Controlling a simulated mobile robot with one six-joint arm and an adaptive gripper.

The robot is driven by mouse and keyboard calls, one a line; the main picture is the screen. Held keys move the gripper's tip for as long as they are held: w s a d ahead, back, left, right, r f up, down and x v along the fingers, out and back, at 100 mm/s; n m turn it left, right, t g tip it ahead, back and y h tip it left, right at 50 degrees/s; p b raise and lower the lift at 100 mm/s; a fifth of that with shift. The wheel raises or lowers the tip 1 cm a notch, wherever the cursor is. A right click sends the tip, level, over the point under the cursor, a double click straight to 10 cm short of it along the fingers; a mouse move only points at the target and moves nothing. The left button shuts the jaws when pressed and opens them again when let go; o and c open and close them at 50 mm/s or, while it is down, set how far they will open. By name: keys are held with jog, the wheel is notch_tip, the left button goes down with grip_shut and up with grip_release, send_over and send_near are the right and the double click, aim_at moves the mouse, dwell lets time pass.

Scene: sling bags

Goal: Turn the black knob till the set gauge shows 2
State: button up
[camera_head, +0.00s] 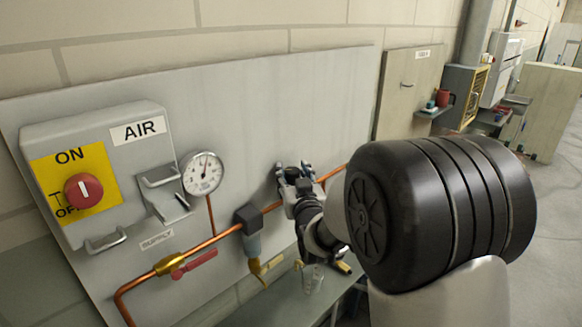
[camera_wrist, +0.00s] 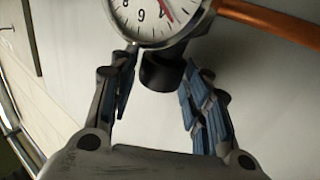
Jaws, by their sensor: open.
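The black knob (camera_wrist: 162,72) shows in the wrist view, just below a white-faced gauge (camera_wrist: 150,22). The top of this gauge is cut off; the digits 8 and 9 and part of a red needle show, but I cannot read its value. My gripper (camera_wrist: 160,60) is open, with one blue-padded finger on each side of the knob and visible gaps between. In the head view my gripper (camera_head: 294,174) is at the grey panel, and I cannot make out the knob or this gauge behind it.
A copper pipe (camera_head: 200,246) runs along the panel (camera_head: 290,90), with a red-handled valve (camera_head: 194,264) and a black-topped filter (camera_head: 248,216). Another round gauge (camera_head: 202,173) is left of my gripper. A red switch (camera_head: 83,191) is at far left. A bench (camera_head: 290,300) stands below.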

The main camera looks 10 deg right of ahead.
jog(key=shift+s, duration=0.15)
jog(key=shift+c, duration=0.6)
jog(key=c, duration=0.7)
jog(key=shift+d+y+b, duration=0.1)
jog(key=shift+y+b, duration=0.2)
jog(key=n+y, duration=0.2)
jog(key=shift+d+y+b, duration=0.2)
jog(key=shift+y+b, duration=0.2)
jog(key=n+y+p, duration=0.1)
jog(key=n+g+y, duration=0.1)
jog(key=y, duration=0.1)
jog(key=n+g+y+p, duration=0.1)
jog(key=y, duration=0.1)
jog(key=shift+w+d+r+n+p, duration=0.2)
jog(key=shift+d+r+n+p, duration=0.05)
jog(key=shift+n+p, duration=0.05)
jog(key=n+g+y+p, duration=0.2)
jog(key=y, duration=0.1)
jog(key=n+g+y+p, duration=0.3)
jog(key=shift+w+g, duration=0.2)
jog(key=shift+g, duration=0.1)
